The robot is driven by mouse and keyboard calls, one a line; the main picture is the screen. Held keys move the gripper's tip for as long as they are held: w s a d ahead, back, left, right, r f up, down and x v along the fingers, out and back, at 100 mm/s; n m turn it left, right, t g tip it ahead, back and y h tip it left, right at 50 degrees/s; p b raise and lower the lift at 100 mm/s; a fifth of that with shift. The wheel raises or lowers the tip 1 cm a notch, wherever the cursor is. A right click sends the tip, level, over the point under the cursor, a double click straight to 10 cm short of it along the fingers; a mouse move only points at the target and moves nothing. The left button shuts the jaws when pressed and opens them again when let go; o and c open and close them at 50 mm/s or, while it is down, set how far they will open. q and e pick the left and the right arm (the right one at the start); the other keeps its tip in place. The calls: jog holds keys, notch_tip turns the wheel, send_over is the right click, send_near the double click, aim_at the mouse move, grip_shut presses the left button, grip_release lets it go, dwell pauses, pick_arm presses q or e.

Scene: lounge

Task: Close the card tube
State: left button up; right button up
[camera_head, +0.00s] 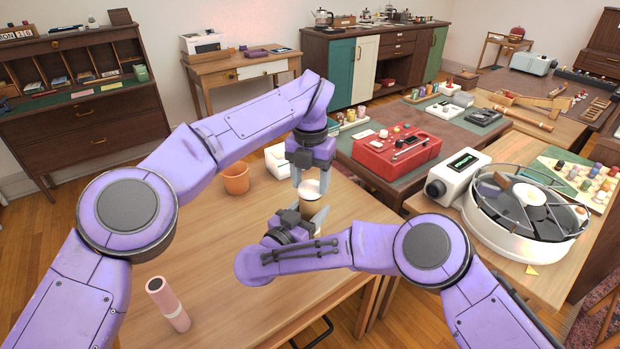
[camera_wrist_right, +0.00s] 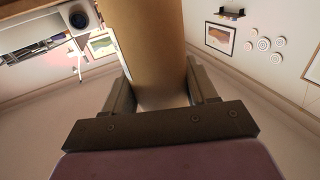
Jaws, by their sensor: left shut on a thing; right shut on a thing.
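The card tube (camera_head: 307,209) is a brown cylinder held upright over the wooden table by my right gripper (camera_head: 314,212). In the right wrist view the tan tube wall (camera_wrist_right: 150,40) runs up between the fingers of my right gripper (camera_wrist_right: 160,82), which is shut on it. My left gripper (camera_head: 309,181) comes down from above and is shut on a pale cap (camera_head: 310,188) at the tube's top. The cap looks in line with the tube. I cannot tell how far it sits on the tube, as the fingers partly hide the join.
An orange cup (camera_head: 236,179) and a white open box (camera_head: 278,161) stand at the table's back. The middle of the wooden table (camera_head: 225,235) is clear. A red case (camera_head: 396,152) lies on a table behind.

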pick_arm(q)
jog(key=shift+f, duration=0.45)
jog(key=o, duration=1.4)
notch_tip(320, 180, up, 7)
jog(key=shift+r, duration=0.2)
pick_arm(e)
jog(key=o, duration=1.6)
